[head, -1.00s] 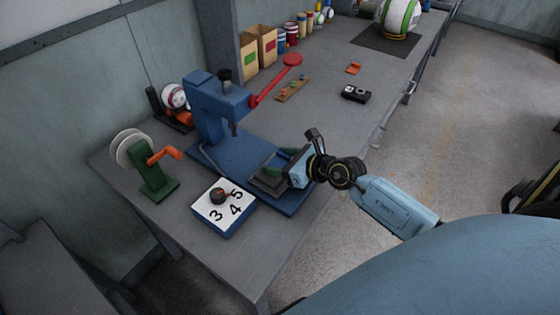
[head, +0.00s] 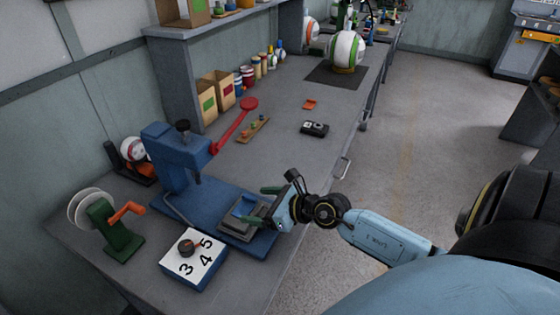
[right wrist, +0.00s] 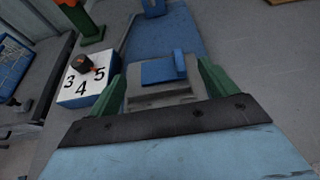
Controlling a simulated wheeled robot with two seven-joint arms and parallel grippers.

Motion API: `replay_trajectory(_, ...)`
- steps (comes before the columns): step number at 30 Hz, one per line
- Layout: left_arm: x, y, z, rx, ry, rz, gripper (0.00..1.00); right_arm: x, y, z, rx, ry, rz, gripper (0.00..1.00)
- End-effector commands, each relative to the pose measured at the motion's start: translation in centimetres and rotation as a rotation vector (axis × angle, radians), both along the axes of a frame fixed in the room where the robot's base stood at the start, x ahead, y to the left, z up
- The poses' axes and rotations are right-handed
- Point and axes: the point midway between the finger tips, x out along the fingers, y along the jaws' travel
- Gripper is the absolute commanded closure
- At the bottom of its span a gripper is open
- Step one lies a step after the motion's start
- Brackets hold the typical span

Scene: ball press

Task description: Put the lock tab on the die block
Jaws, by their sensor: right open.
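The die block (head: 238,229) is a grey stepped block on the blue base of the press. A blue piece (head: 243,207), which looks like the lock tab, rests on top of it; the right wrist view shows this blue piece (right wrist: 161,71) upright on the grey block (right wrist: 150,98). My right gripper (head: 264,206) is open at the block's right side. In the right wrist view its green fingers (right wrist: 166,84) stand apart on either side of the block and blue piece. Whether they touch the block cannot be told. My left gripper is not in view.
The blue press (head: 180,160) with its red lever (head: 232,125) stands behind the block. A numbered dial box (head: 193,262) and a green crank reel (head: 118,232) are to the left. A small orange piece (head: 310,104) and a black device (head: 315,128) lie farther back. Bench between is mostly clear.

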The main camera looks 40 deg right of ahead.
Motion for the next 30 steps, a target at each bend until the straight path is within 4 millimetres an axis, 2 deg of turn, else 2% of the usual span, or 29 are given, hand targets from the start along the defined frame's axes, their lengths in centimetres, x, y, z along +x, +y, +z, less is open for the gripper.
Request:
replay_trajectory(1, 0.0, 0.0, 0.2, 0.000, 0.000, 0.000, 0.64, -1.1, -0.4, 0.4, -0.004, 0.003, 0.002, 0.16)
replay_trajectory(6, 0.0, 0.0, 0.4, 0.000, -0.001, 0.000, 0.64, -3.8, -1.5, 1.6, -0.003, 0.004, 0.003, 0.16)
replay_trajectory(12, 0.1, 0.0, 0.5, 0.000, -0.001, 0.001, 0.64, -5.8, -2.4, 2.5, -0.002, 0.003, 0.001, 0.16)
replay_trajectory(18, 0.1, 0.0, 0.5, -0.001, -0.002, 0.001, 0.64, -6.4, -2.6, 2.9, -0.001, 0.001, 0.003, 0.16)
replay_trajectory(27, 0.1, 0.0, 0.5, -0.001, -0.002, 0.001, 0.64, -6.4, -2.6, 3.0, 0.002, 0.000, 0.001, 0.16)
replay_trajectory(30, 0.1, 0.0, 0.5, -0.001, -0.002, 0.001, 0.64, -6.3, -2.2, 3.6, 0.060, -0.021, -0.021, 0.16)
